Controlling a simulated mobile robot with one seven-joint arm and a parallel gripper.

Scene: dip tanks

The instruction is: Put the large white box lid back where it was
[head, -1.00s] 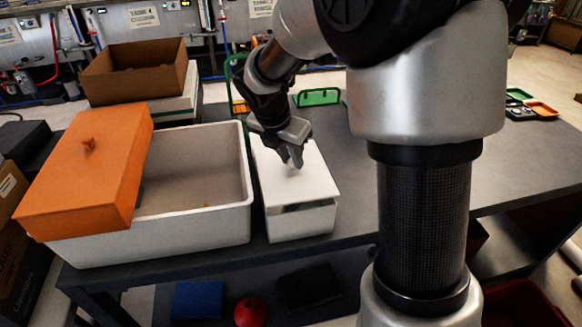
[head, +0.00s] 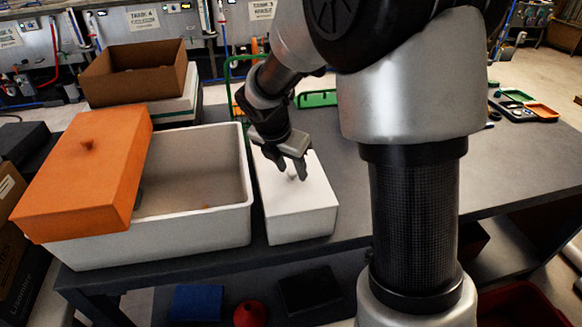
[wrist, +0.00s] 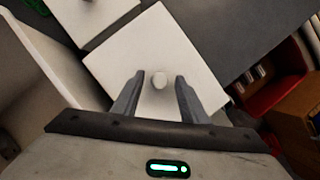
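The white lid (head: 305,195) with a small round knob sits on the white box (head: 303,229) on the dark table, and no gap shows at its front. The lid also shows in the wrist view (wrist: 185,45), with its knob (wrist: 159,79) between my two fingers. My gripper (head: 292,172) is just above the lid at the knob. Its fingers (wrist: 159,84) are spread, with space on both sides of the knob, and hold nothing. The back of the box is partly hidden by my gripper in the head view.
A large open white bin (head: 205,228) stands close on the left, with an orange lid (head: 75,190) tilted across it. A brown cardboard box (head: 140,84) is behind. The table's right side (head: 500,170) is mostly clear.

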